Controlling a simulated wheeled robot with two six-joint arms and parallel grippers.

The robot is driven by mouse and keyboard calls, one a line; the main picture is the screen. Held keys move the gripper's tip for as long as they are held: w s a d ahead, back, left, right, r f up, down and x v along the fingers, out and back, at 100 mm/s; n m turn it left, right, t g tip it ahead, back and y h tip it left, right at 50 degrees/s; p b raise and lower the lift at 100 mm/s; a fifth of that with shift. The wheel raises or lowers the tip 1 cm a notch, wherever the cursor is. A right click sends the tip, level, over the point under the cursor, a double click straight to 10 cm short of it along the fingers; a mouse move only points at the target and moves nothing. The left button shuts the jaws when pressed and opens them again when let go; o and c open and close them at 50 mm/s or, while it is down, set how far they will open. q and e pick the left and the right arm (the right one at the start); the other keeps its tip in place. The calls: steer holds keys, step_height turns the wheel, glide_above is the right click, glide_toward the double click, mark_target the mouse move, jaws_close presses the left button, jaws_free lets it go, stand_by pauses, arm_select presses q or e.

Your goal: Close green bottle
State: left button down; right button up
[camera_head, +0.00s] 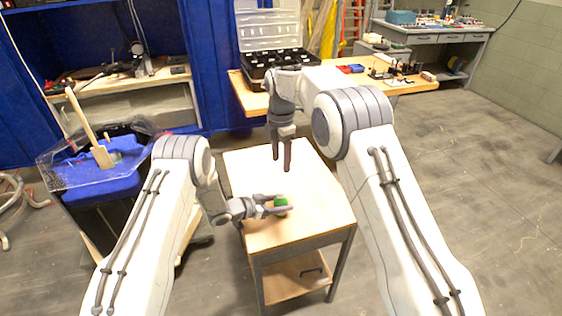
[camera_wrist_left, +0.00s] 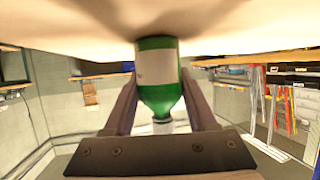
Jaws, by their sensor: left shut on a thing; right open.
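The green bottle (camera_head: 281,202) stands on the small wooden-topped table (camera_head: 315,205), near its front. In the left wrist view, which is upside down, the bottle (camera_wrist_left: 159,95) has a pale label and a whitish end at its neck (camera_wrist_left: 162,127); I cannot tell whether that is a cap. My left gripper (camera_head: 279,203) is level and shut on the bottle, with one finger on each side; its fingers also show in the left wrist view (camera_wrist_left: 158,85). My right gripper (camera_head: 281,162) is open and empty, pointing down above the table behind the bottle. No separate cap is seen.
A workbench (camera_head: 410,84) with an open black case (camera_head: 275,65) stands behind. A blue bin (camera_head: 100,185) with a clear lid is at the left. The back and right of the small table top are bare. Open floor (camera_head: 450,190) lies to the right.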

arm_select(q)
steer(key=shift+c, duration=0.6)
jaws_free()
steer(key=shift+a, duration=0.1)
steer(key=b+v, duration=0.1)
steer(key=v, duration=0.9)
steer(key=shift+s+a+r, duration=0.1)
